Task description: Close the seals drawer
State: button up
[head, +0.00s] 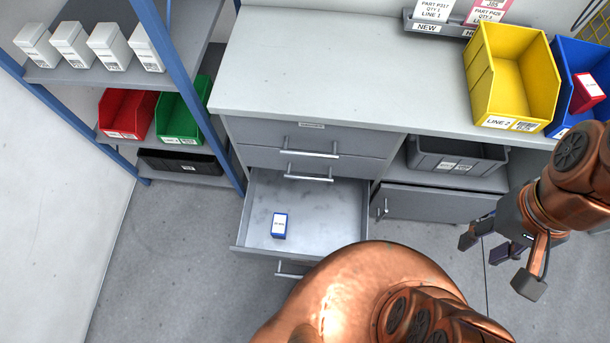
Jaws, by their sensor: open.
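One drawer (330,213) of the grey cabinet is pulled out, and I see into it from above. A small blue and white box (280,226) lies inside it. A label (311,126) on the top drawer is too small to read, so I cannot tell from it which drawer is the seals drawer. The drawers above the open one are shut, with bar handles. The open drawer's front right part is hidden behind my copper-coloured arm. My gripper (497,268) is open and empty at the right, over the floor, apart from the drawer.
The worktop (330,65) holds a yellow bin (512,75) and a blue bin (570,105) at the right. A grey bin (455,155) sits in the open shelf above a shut cabinet door (435,205). A blue-framed rack (165,85) stands at the left. Floor left of the drawer is clear.

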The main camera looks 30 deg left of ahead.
aim_at(324, 219)
jog(key=k, duration=1)
jog(key=z, duration=0.8)
jog(key=k, duration=1.3)
jog(key=u, duration=1.75)
jog(key=i, duration=0.5)
jog(key=z, duration=0.15)
